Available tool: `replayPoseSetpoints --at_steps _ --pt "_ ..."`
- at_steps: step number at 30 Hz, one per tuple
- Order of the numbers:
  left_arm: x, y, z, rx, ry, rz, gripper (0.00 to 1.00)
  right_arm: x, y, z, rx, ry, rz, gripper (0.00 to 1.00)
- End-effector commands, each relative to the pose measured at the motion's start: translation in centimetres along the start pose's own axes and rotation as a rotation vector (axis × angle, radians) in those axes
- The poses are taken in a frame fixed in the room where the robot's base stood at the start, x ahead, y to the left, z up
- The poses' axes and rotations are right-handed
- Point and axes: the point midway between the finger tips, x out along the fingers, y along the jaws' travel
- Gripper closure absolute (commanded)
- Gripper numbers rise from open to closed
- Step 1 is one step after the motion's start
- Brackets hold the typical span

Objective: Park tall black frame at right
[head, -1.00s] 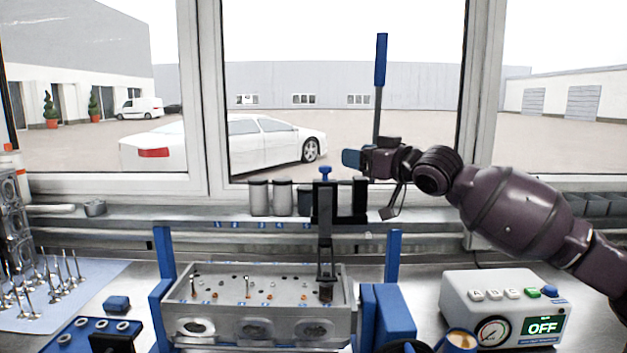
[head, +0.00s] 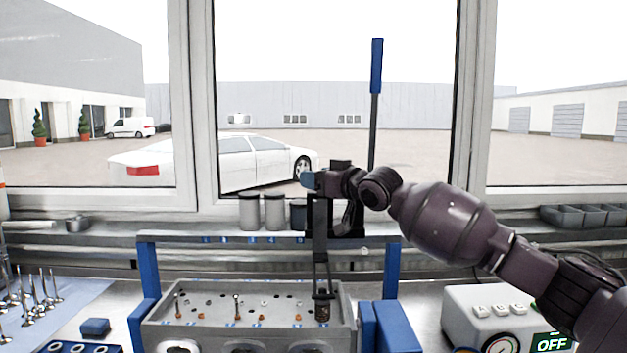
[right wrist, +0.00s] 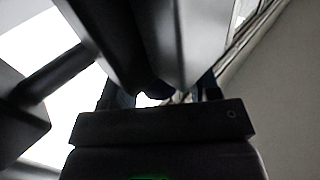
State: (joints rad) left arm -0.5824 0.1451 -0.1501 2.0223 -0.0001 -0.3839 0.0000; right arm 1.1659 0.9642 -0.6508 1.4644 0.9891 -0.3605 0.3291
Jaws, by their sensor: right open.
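The tall black frame (head: 320,238) stands upright over the right end of the grey cylinder head (head: 250,300). Its narrow lower part reaches down to a dark coil (head: 322,307) there. A black lever with a blue grip (head: 376,66) rises behind my right arm; I cannot tell if it belongs to the frame. The right wrist view shows dark, close surfaces, too unclear to name. My left gripper is not in view.
Grey canisters (head: 262,211) stand on the sill left of the frame. Blue posts (head: 392,265) flank the cylinder head. A white control box (head: 490,310) reading OFF is at right, with small grey bins (head: 585,215) behind. Valves (head: 35,295) stand at far left.

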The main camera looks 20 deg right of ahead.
Motion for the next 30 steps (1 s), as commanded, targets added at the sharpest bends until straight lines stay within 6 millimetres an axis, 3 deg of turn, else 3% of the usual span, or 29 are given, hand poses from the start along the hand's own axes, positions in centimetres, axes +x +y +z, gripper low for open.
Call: replayPoseSetpoints --at_steps 6,15,26,30 --pt "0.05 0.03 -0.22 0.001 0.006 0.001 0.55 1.26 -0.02 0.01 -0.001 0.000 0.000 0.44" --pt "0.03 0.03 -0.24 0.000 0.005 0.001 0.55 1.34 -0.02 0.00 -0.001 0.000 0.000 0.45" --pt "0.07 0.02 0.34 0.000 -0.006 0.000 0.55 1.33 -0.02 0.01 0.000 0.000 0.000 1.00" --pt "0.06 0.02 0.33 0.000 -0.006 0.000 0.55 1.29 0.02 0.00 0.000 0.000 0.000 1.00"
